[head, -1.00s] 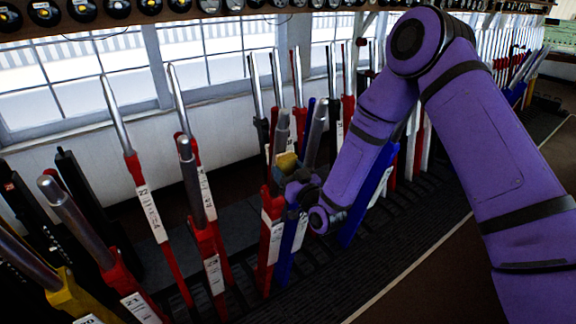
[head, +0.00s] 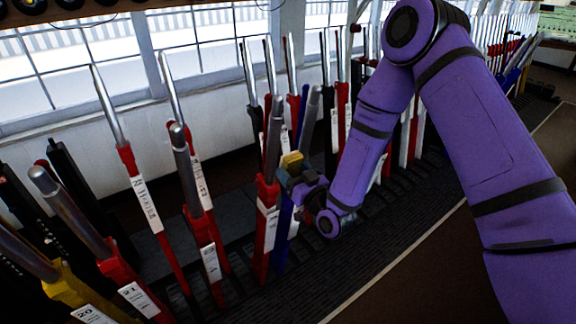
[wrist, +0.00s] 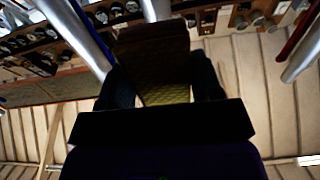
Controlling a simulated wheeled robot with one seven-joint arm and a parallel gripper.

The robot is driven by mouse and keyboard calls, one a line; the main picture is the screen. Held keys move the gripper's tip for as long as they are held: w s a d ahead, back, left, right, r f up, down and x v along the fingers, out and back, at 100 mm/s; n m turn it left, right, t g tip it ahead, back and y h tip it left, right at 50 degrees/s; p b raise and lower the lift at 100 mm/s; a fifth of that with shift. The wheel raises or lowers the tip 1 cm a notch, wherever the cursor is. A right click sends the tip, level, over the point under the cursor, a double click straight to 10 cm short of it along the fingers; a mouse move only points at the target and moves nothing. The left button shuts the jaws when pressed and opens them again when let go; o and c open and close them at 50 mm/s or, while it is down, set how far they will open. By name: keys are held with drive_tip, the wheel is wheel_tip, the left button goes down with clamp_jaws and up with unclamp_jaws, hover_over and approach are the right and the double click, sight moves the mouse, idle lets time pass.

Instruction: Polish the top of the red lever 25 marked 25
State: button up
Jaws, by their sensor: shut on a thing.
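My gripper (head: 296,180) is shut on a yellow block, perhaps a sponge (head: 291,160). In the wrist view the block (wrist: 160,65) looks dark brown and yellow between the fingers. A red lever (head: 266,195) with a bare steel handle and white plate stands just left of the block. The number on its plate is too small to read, so I cannot tell if it is 25. Whether the block touches the handle is unclear. A blue lever (head: 283,235) stands just right of the red one, partly hidden by my gripper.
Red levers with plates 23 (head: 210,262) and 21 (head: 138,298), and a yellow lever marked 20 (head: 90,314), stand to the left. More levers crowd behind and right of my gripper. Windows (head: 100,60) line the back. Floor at the lower right is clear.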

drive_tip(key=shift+s+d, duration=0.2)
drive_tip(key=shift+s, duration=0.05)
drive_tip(key=shift+s+f, duration=0.1)
drive_tip(key=shift+v, duration=1.4)
drive_tip(key=shift+d, duration=0.1)
